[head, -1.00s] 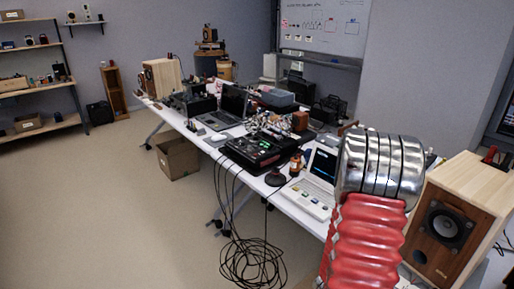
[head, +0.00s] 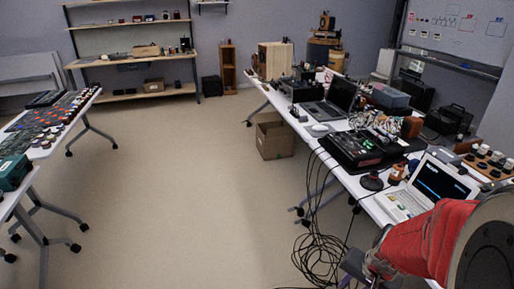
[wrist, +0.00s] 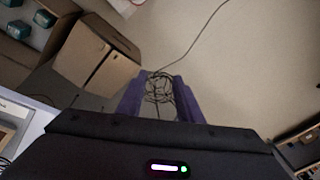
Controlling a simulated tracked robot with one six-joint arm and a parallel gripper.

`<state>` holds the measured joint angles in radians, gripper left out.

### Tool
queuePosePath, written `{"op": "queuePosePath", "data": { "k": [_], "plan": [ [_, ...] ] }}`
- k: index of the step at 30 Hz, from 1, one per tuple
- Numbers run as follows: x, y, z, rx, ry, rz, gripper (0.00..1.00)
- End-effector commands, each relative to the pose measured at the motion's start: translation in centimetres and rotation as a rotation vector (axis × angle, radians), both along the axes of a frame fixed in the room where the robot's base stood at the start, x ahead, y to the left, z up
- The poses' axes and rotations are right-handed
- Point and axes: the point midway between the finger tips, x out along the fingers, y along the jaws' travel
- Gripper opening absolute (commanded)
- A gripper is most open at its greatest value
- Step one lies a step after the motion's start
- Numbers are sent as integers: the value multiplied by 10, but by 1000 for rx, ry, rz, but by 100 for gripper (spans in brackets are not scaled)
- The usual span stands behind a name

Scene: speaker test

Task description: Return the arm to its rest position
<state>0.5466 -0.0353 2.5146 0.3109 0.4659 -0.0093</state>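My arm, in a red ribbed sleeve (head: 425,243), reaches in from the lower right of the head view. Its large round dark joint covers the bottom right corner. In the wrist view my gripper (wrist: 158,90) shows two purple fingers standing apart with nothing held between them. Beyond the fingers a coil of black cable (wrist: 159,86) lies on the floor, clear of them. In the head view a greyish part of the arm's end shows at the lower edge, partly cut off.
The long white table (head: 376,205) on the right carries a laptop (head: 341,98), a mixer-like box and a white computer (head: 436,184). Black cables (head: 318,240) hang to the floor. A cardboard box (head: 274,137) stands beside it. Another table stands left. The floor between is clear.

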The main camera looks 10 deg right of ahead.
Motion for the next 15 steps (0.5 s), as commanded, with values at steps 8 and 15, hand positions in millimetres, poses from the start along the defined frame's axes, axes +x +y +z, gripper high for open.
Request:
{"op": "queuePosePath", "data": {
  "k": [8, 15],
  "plan": [
    [-14, 47, 53, -34, 35, 239, 33],
    [-31, 76, 94, -98, 44, 410, 33]
  ]
}}
